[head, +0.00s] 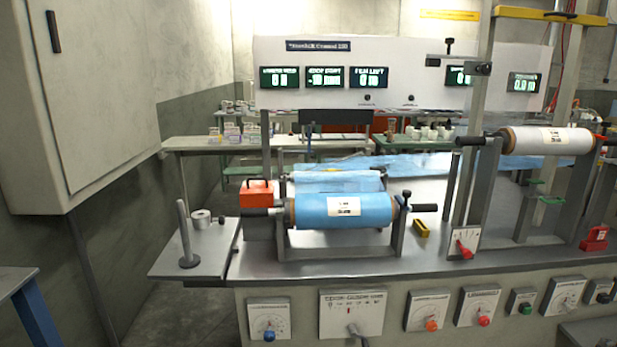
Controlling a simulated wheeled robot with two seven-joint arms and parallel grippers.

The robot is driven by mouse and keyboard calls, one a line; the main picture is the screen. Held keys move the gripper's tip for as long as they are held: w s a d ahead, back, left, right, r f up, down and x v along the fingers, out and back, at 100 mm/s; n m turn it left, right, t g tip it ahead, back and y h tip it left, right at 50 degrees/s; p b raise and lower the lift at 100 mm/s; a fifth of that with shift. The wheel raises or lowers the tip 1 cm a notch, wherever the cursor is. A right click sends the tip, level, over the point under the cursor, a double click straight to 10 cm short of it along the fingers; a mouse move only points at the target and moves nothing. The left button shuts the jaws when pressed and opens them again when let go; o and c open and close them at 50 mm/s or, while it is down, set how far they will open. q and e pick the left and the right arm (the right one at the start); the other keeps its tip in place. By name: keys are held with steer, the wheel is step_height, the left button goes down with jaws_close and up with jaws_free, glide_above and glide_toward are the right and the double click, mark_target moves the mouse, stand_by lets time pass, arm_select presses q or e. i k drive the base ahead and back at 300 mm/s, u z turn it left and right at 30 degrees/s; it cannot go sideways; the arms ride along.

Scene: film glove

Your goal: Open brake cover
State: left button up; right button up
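No part carries a readable brake cover label, so I cannot tell for certain which one it is. An orange-red box-like cover with a dark handle on top (257,193) sits on a grey block at the left end of the blue film roll (343,210). It looks closed. The roll lies level on a dark shaft between grey uprights and bears a white label. Neither of my grippers shows in the head view.
A side shelf (172,262) holds a vertical post (185,235) and a metal cylinder (201,219). A white roll (548,141) hangs at right. A wall cabinet (85,95) stands at left.

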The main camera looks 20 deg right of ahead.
mark_target(253, 194)
steer(key=z, duration=4.3)
steer(key=i, duration=0.15)
steer(key=u, duration=3.2)
steer(key=i, duration=0.9)
steer(key=u, duration=0.5)
